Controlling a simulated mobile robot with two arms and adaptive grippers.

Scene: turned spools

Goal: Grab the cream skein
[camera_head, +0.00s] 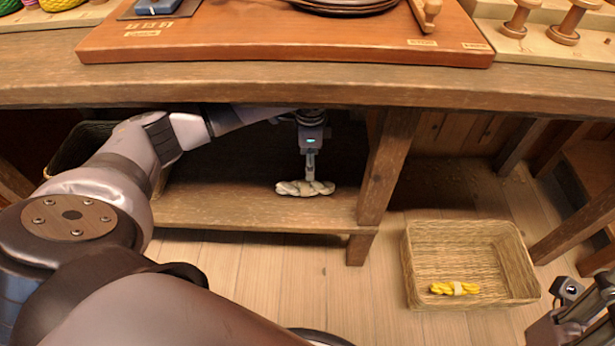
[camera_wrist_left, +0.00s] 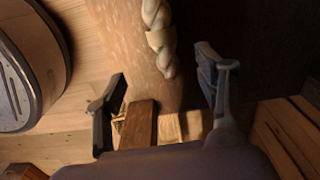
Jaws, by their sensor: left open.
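The cream skein (camera_head: 292,189) is a twisted bundle lying on the low shelf under the bench in the head view. It also shows in the left wrist view (camera_wrist_left: 158,38), at the top, with a pale band around it. My left gripper (camera_head: 311,176) reaches in under the bench top and points down at the skein from above. In the left wrist view its fingers (camera_wrist_left: 160,92) are spread apart with nothing between them, and the skein lies beyond their tips. My right gripper (camera_head: 585,312) is partly in view at the lower right corner; its fingers are unclear.
The low shelf (camera_head: 220,208) is bounded on the right by a wooden post (camera_head: 390,165). The bench top (camera_head: 240,85) overhangs my left arm. A wicker basket (camera_head: 415,262) with a yellow skein (camera_head: 455,288) stands on the floor right of the post. Bare floor lies between shelf and basket.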

